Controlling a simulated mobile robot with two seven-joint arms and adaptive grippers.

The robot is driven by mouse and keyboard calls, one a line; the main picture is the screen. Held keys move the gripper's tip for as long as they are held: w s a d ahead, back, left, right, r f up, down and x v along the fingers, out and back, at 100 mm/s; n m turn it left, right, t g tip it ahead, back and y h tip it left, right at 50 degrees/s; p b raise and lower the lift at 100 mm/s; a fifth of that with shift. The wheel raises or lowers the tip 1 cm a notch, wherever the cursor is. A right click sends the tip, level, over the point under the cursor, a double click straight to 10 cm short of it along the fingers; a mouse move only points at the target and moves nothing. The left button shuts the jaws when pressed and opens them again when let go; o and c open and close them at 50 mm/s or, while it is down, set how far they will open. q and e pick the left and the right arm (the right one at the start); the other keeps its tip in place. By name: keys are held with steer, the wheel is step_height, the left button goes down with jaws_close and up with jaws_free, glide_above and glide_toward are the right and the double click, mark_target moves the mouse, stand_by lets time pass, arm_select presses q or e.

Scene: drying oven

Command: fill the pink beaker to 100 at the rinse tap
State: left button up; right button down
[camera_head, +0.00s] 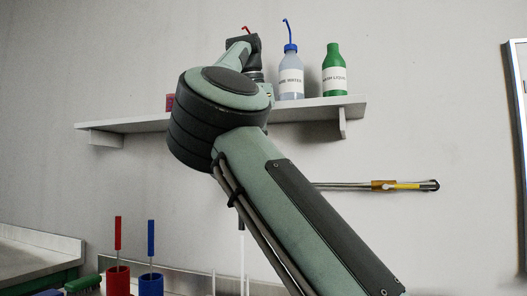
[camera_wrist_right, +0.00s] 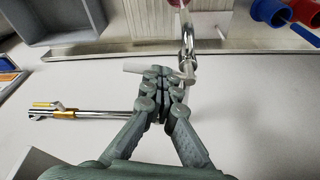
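My right gripper (camera_wrist_right: 165,85) shows in the right wrist view with its fingertips brought together. A white rod (camera_wrist_right: 138,66) lies at the fingertips; I cannot tell whether it is between them. Just right of the fingertips is a chrome tap (camera_wrist_right: 188,45). A pink rounded thing (camera_wrist_right: 184,3), possibly the beaker, is cut off at the top edge by the tap's end; its markings and level are hidden. In the head view my right arm hides the tap area and its gripper. A pink-red thing (camera_head: 170,102) shows partly on the shelf. My left gripper is out of view.
The wall shelf (camera_head: 330,102) holds a rinse water bottle (camera_head: 291,75) and a green wash bottle (camera_head: 334,72). A wall pipe with a brass part (camera_head: 385,185) sticks out right. Red (camera_head: 118,280) and blue (camera_head: 151,284) cups stand low left. A grey bin (camera_wrist_right: 60,22) is upper left.

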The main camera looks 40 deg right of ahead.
steer(key=shift+w+f, duration=0.1)
steer(key=shift+f, duration=0.2)
steer(key=m+p, duration=0.1)
steer(key=a+m+p, duration=0.1)
steer(key=shift+w+m+g, duration=0.1)
steer(key=shift+m+g, duration=0.3)
steer(key=shift+d+n+t+b, duration=0.35)
steer(key=shift+n+b, duration=0.25)
steer(key=shift+n, duration=0.5)
stand_by(1.5)
